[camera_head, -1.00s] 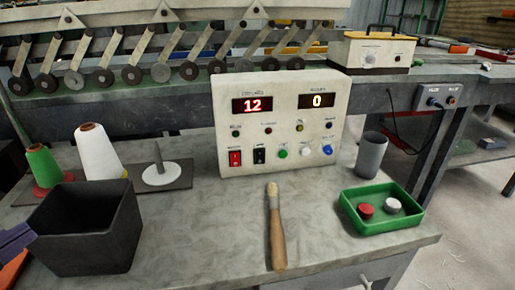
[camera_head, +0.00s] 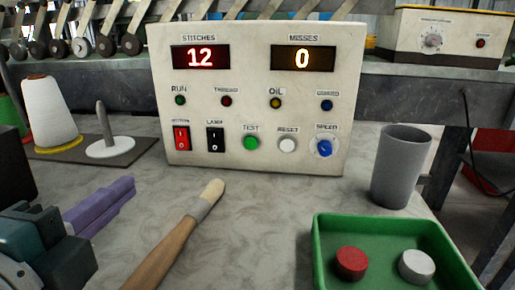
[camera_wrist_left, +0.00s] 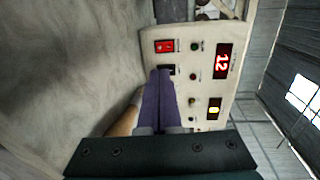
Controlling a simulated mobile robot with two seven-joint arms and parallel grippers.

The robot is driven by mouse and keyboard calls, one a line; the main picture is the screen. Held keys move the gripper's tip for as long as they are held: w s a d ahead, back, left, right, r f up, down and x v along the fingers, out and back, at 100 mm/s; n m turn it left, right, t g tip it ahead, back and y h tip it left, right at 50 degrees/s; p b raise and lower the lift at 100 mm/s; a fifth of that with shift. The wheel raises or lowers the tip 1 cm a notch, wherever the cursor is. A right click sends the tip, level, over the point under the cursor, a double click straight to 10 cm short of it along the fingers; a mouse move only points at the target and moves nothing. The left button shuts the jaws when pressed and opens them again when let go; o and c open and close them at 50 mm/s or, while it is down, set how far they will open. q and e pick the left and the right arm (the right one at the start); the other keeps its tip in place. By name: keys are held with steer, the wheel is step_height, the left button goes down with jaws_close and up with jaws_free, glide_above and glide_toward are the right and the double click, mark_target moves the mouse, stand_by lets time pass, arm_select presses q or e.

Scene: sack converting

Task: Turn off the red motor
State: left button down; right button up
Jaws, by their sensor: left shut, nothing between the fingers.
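The red motor switch (camera_head: 181,138) is a rocker at the lower left of the pale control panel (camera_head: 230,75). Its label is blurred, and I cannot tell its position surely. The black lamp switch (camera_head: 215,139) is just to its right. My left gripper (camera_head: 131,184), with purple fingers, is shut and empty, in front of and below the panel's left side, apart from the switch. In the left wrist view the fingertips (camera_wrist_left: 160,72) overlap the edge of the lamp switch, and the red switch (camera_wrist_left: 165,46) shows just beyond them. My right gripper is not in view.
A wooden-handled brush (camera_head: 170,245) lies before the panel. A green tray (camera_head: 318,255) with red and white caps and a grey cup (camera_head: 400,165) are to the right. A white thread cone (camera_head: 48,112) and a spindle (camera_head: 105,130) stand to the left.

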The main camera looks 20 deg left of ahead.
mark_target(180, 145)
arm_select(q)
steer(key=shift+a, duration=0.1)
steer(key=x, duration=1.4)
steer(key=shift+b, duration=0.3)
